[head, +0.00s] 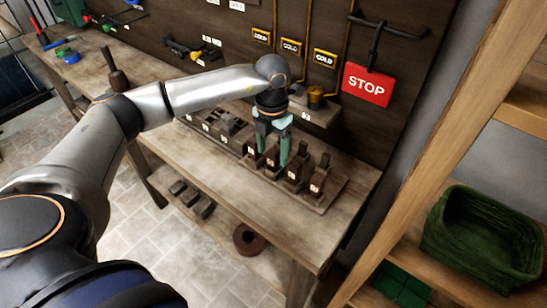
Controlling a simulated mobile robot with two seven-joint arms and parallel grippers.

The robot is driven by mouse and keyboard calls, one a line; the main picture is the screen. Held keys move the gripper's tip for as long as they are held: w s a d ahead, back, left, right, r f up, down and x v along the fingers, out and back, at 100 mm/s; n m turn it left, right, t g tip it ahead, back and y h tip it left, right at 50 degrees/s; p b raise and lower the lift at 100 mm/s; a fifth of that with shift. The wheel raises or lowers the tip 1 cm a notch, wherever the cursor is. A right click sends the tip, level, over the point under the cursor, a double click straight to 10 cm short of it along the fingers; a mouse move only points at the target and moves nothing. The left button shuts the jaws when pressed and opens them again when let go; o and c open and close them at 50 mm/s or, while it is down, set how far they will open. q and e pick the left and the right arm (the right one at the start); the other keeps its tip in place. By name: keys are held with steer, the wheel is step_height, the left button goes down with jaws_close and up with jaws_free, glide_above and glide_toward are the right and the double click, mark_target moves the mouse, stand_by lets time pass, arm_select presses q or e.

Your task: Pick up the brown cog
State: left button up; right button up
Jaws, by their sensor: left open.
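A round, dark reddish-brown thing with a hole in its middle (249,240) lies on the low shelf under the workbench; it looks like the brown cog, though its teeth are too small to make out. My left gripper (273,156) is open and points down over the row of brown upright blocks on the bench top. Its pale green fingers are around or just in front of one of these blocks; I cannot tell whether they touch it. The left gripper is well above the cog, with the bench top between them. My right gripper is not in view.
The workbench (219,168) carries numbered blocks (294,171) on a wooden base. A red STOP sign (367,85) hangs on the back panel. Dark blocks (190,197) lie on the low shelf. A green basket (483,238) stands on the right shelving. The tiled floor at left is clear.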

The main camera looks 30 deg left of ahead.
arm_select(q)
steer(key=shift+f, duration=0.75)
jaws_close()
